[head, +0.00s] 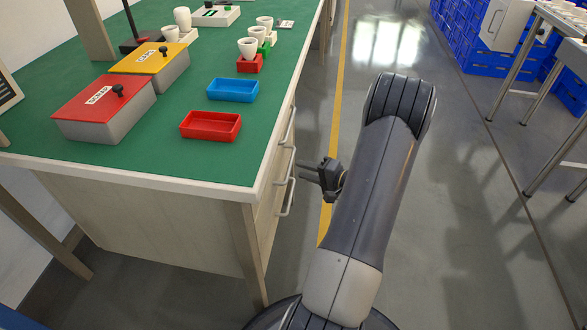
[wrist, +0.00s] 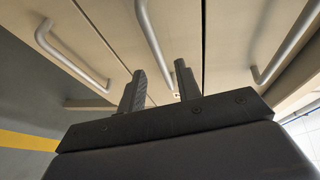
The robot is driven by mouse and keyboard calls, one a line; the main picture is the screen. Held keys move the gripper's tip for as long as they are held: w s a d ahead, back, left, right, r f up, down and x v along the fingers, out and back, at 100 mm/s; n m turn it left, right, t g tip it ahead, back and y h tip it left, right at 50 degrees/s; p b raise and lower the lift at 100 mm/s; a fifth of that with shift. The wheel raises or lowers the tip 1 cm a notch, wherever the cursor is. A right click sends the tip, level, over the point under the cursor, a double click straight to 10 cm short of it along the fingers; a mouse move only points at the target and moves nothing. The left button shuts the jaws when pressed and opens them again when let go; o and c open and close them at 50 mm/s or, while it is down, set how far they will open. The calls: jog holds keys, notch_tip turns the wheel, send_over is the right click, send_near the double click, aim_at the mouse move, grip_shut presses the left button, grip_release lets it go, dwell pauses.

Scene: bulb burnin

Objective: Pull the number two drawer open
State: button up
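The green-topped workbench (head: 225,180) has a stack of drawers on its right side with metal bar handles. The upper handle (head: 289,126), a middle handle (head: 285,168) and a lower handle (head: 288,197) show in the head view. No drawer number can be read. My gripper (head: 308,172) is beside the drawer fronts, pointing at them near the middle handle. In the wrist view the two fingers (wrist: 160,80) are apart, with the middle handle (wrist: 153,42) running down toward the gap between them. I cannot tell whether it lies between the fingers. The drawers look shut.
On the bench are a red tray (head: 211,126), a blue tray (head: 233,90), a red box (head: 100,110), a yellow box (head: 152,62) and several white cups. Clear floor (head: 450,200) with a yellow line lies right of the bench. Blue crates (head: 489,50) stand at the back right.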

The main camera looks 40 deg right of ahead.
jog(key=shift+x, duration=2.2)
grip_shut()
